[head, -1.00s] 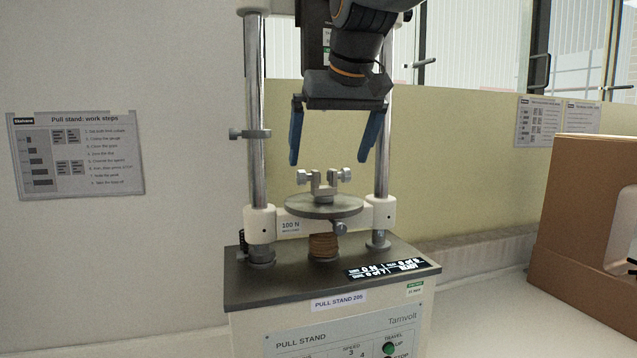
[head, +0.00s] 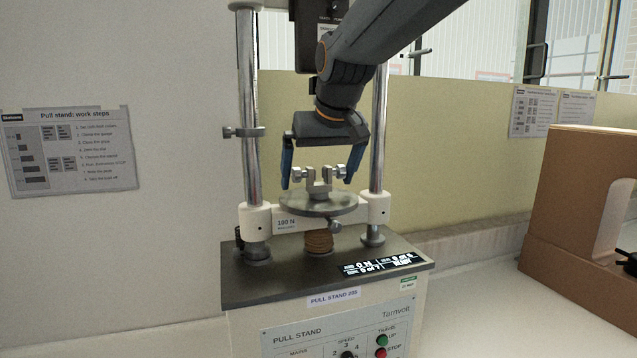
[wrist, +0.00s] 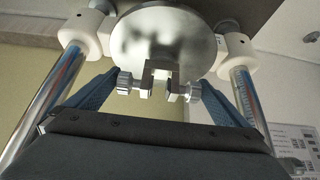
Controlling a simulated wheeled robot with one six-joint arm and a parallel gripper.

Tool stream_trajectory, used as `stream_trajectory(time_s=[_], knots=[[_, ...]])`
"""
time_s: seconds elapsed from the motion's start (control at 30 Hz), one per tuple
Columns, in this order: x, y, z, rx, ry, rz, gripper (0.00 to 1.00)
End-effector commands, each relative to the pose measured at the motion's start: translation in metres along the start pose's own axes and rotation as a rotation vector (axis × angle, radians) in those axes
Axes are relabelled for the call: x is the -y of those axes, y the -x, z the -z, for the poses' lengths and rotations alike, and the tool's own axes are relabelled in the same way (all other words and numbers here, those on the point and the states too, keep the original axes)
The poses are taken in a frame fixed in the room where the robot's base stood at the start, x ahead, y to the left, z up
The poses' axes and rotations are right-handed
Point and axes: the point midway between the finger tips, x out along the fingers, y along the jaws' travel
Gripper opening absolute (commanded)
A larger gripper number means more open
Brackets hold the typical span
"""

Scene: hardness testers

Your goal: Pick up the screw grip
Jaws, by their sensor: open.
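The screw grip (head: 319,182) is a small metal U-shaped clamp with a knurled knob on each side. It stands upright on the round metal plate (head: 318,205) of the pull stand. My gripper (head: 317,180) is open and points down over it, with one blue finger to the left and one to the right of the grip. In the wrist view the screw grip (wrist: 159,80) sits between the finger tips, its two knobs close to the fingers. I cannot tell whether either knob touches a finger.
Chrome columns (head: 248,110) rise on both sides of the gripper, with a small clamp (head: 243,132) on the left one. A white crossbeam (head: 290,220) runs under the plate. A brown box (head: 575,200) stands at the right. The bench (head: 480,315) is bare between box and stand.

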Motion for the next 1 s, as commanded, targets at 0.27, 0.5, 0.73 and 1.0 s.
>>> stream_trajectory(time_s=[0.27, 0.5, 0.73, 1.0], knots=[[-0.001, 0.0, 0.0, 0.0, -0.001, -0.001, 0.66], [-0.001, 0.001, 0.001, -0.002, -0.001, -0.001, 0.53], [-0.001, 0.004, 0.003, -0.002, -0.001, -0.001, 0.53], [-0.002, 0.017, 0.011, -0.003, -0.003, -0.002, 0.53]])
